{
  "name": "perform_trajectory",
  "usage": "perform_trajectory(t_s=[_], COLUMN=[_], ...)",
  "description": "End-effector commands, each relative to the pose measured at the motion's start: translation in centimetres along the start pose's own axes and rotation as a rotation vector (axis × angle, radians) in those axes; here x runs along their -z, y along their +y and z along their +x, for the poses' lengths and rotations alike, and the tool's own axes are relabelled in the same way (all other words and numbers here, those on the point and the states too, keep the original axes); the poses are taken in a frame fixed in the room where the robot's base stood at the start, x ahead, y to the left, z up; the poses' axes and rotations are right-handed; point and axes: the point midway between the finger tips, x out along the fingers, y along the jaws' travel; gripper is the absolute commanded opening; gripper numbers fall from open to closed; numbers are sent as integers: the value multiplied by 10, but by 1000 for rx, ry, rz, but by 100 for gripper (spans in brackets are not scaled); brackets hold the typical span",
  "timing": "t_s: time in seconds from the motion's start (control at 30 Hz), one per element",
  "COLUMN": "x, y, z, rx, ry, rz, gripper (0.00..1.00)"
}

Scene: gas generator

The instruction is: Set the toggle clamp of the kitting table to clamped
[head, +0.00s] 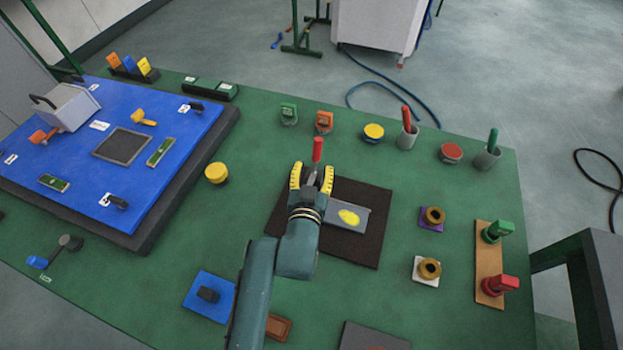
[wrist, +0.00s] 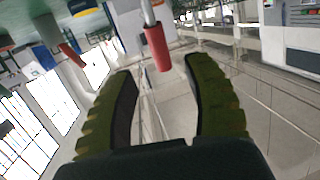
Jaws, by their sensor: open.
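The toggle clamp shows as a red-gripped handle (head: 317,150) on a metal stem, standing up from the dark mat (head: 362,250). Its base is hidden behind my arm. In the wrist view the red grip (wrist: 157,47) lies between and just beyond my fingertips, with a gap on both sides. My gripper (head: 312,178) is open around the line of the handle, its yellow fingers apart; it also shows in the wrist view (wrist: 160,72). I cannot tell whether either finger touches the handle. A grey plate (head: 345,228) with a yellow oval lies on the mat beside my gripper.
The green table (head: 250,130) carries a blue board (head: 80,125) at left. Yellow button (head: 216,173), cups with red (head: 407,135) and green handles (head: 487,155), and red and green valves (head: 498,285) stand around.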

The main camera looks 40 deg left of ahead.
Motion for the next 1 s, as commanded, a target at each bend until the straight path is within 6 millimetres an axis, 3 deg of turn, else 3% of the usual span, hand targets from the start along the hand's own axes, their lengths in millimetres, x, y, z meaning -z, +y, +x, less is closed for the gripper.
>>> perform_trajectory(t_s=[0.1,0.27,0.87,0.93,1.0], x=[0,0,1,8,32], y=[0,0,0,12,38], z=[-24,-40,-41,-44,-45], rx=[0,0,0,-22,-70], ry=[1,1,2,6,36], rz=[0,0,0,3,9], gripper=[52,52,52,52,52])
